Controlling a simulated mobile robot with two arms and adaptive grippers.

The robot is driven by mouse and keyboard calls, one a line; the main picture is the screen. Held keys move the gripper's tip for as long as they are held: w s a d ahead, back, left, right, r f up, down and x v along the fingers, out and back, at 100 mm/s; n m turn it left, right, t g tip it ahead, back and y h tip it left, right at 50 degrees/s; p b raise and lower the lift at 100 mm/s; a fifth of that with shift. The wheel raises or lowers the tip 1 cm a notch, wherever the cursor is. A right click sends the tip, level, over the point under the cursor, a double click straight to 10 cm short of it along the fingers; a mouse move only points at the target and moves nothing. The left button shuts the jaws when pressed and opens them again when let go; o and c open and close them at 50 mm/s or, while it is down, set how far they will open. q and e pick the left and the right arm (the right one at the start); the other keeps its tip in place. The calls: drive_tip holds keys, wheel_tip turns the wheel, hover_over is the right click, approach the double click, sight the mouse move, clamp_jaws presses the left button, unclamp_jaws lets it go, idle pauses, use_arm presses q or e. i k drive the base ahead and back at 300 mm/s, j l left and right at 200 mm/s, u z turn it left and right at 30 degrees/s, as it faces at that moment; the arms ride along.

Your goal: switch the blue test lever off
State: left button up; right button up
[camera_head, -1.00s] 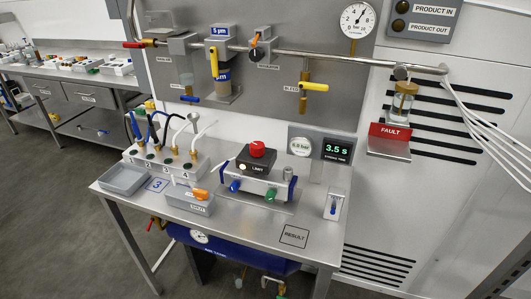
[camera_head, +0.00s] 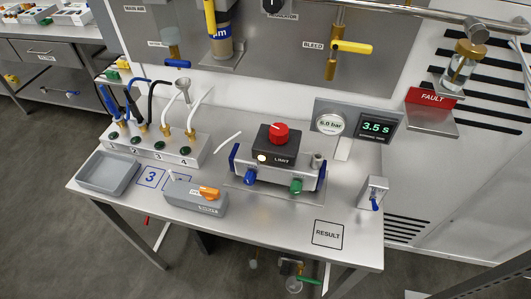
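Several blue parts show, and no readable label tells which is the test lever. A small grey box at the right end of the table carries a blue lever (camera_head: 375,204) that points down. A blue handle (camera_head: 177,63) sits low on the wall panel at upper left, roughly level. A blue knob (camera_head: 250,177) and a green knob (camera_head: 296,186) are on the front of the silver block under the black box with a red knob (camera_head: 279,133). Neither of my grippers is in view.
The steel table (camera_head: 275,222) also holds a grey tray (camera_head: 108,172), a numbered tube rack (camera_head: 155,146) and a grey unit with an orange switch (camera_head: 209,193). Displays read 6.0 bar and 3.5 s (camera_head: 376,127). A yellow bleed handle (camera_head: 350,47) juts from the panel.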

sight(375, 207)
drive_tip(key=l+z, duration=0.1)
drive_tip(key=z, duration=0.9)
drive_tip(key=k, duration=0.05)
